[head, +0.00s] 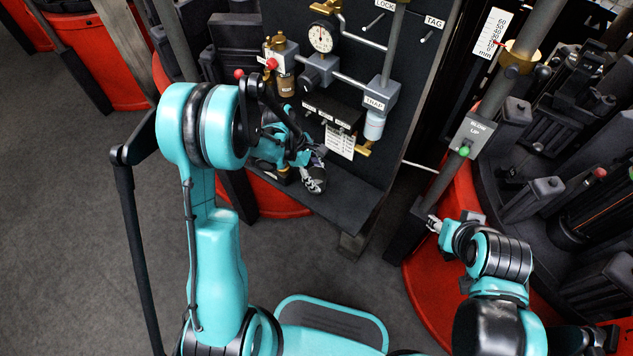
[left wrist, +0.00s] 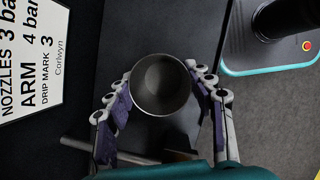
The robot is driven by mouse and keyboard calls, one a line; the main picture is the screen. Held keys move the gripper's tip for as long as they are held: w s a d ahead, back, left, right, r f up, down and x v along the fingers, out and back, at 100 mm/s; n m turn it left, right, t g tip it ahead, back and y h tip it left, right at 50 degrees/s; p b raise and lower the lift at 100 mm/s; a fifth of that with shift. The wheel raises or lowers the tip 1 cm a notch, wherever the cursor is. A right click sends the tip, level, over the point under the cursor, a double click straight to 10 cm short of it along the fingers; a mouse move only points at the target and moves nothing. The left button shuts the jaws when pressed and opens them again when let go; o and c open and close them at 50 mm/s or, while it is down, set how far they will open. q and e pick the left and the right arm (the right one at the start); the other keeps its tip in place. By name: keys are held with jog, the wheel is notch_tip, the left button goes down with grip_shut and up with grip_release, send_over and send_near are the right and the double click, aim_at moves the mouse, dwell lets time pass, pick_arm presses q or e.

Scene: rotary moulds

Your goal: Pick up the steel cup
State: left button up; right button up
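The steel cup (left wrist: 161,85) is a round grey cup seen from above into its open mouth in the left wrist view. It is between the two fingers of my left gripper (left wrist: 163,95), with pads close on both sides. I cannot tell whether the pads press on it. In the head view my left gripper (head: 312,172) is low over the dark shelf (head: 345,205) of the panel; the cup is not clear there, mostly hidden by the gripper. My right gripper (head: 434,224) is beside the foot of the grey post; its fingers are too small to read.
The black panel behind the left gripper carries a dial gauge (head: 321,38), pipes, a trap bottle (head: 374,126) and a white label card (head: 340,142). A post with a BLOW UP sign (head: 472,135) stands at right, before a red-based machine (head: 437,290). Grey floor (head: 90,215) is open at left.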

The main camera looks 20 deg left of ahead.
pick_arm(q)
jog(key=c, duration=0.5)
jog(key=shift+r+p, duration=0.35)
jog(key=shift+r, duration=0.3)
notch_tip(320, 180, up, 3)
jog(key=shift+f+p, duration=0.1)
jog(key=shift+p, duration=0.7)
jog(key=s+d+r+p, duration=0.1)
jog(key=s+d+r, duration=0.1)
jog(key=d, duration=0.1)
jog(key=s+d+r+p, duration=0.1)
jog(key=s+d+r, duration=0.1)
jog(key=d, duration=0.1)
jog(key=s+d+r+p, duration=0.1)
jog(key=s+d+r, duration=0.1)
jog(key=d, duration=0.2)
jog(key=shift+s+r+p, duration=0.15)
jog(key=shift+r+p, duration=0.2)
jog(key=shift+r, duration=0.05)
